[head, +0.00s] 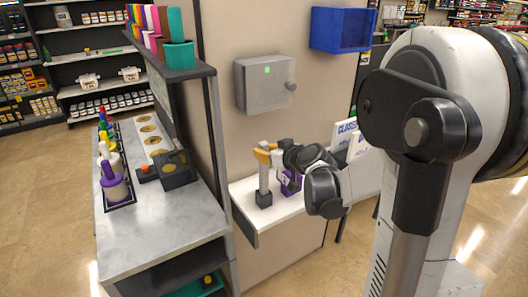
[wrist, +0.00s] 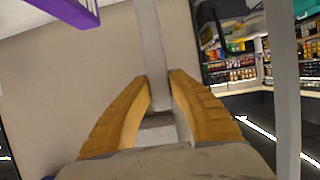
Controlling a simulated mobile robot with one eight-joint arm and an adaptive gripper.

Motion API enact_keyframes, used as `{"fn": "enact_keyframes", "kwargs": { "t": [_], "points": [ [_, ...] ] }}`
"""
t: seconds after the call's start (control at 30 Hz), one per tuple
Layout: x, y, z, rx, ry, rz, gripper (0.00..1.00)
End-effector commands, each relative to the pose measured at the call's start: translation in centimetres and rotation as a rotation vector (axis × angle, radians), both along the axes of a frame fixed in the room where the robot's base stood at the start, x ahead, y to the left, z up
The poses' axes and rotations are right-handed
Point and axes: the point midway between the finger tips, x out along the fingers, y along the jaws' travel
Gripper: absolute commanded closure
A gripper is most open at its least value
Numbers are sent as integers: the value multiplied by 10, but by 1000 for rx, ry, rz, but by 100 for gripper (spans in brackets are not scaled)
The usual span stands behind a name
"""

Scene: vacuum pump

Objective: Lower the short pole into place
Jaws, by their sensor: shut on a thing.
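A short, pale pole (head: 264,180) stands upright over a dark block (head: 264,199) at the left end of the white table; I cannot tell whether it is seated in the block. My gripper (head: 263,153) reaches in from the right, with its yellow fingers at the pole's upper part. In the wrist view the fingers (wrist: 157,80) are shut on the pole (wrist: 152,40), one on each side. A purple part (head: 290,184) stands just right of the pole, partly hidden by my gripper. A purple piece (wrist: 68,8) also shows at the wrist view's upper left.
The white table (head: 246,216) has a clear front left edge. A grey wall box (head: 262,82) with a green light hangs above it, and a blue bin (head: 340,30) hangs higher right. A marble counter (head: 165,228) with coloured parts and a dark device (head: 176,170) stands left.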

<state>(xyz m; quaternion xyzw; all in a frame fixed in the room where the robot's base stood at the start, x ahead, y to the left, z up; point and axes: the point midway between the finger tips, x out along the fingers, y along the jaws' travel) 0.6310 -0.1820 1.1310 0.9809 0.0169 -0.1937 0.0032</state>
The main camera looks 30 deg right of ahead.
Motion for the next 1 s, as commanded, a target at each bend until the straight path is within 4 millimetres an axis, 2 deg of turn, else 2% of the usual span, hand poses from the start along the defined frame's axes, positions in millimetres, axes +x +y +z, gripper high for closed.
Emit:
{"fn": "enact_keyframes", "kwargs": {
  "t": [0.3, 0.33, 0.4, 0.73, 1.0],
  "points": [
    [0, 0, 0, 0, 0, 0, 100],
    [0, 0, 0, 0, 0, 0, 72],
    [0, 0, 0, 0, 0, 0, 57],
    [0, 0, 1, 0, 0, 0, 57],
    [0, 0, 17, 0, 0, 0, 57]
  ]
}}
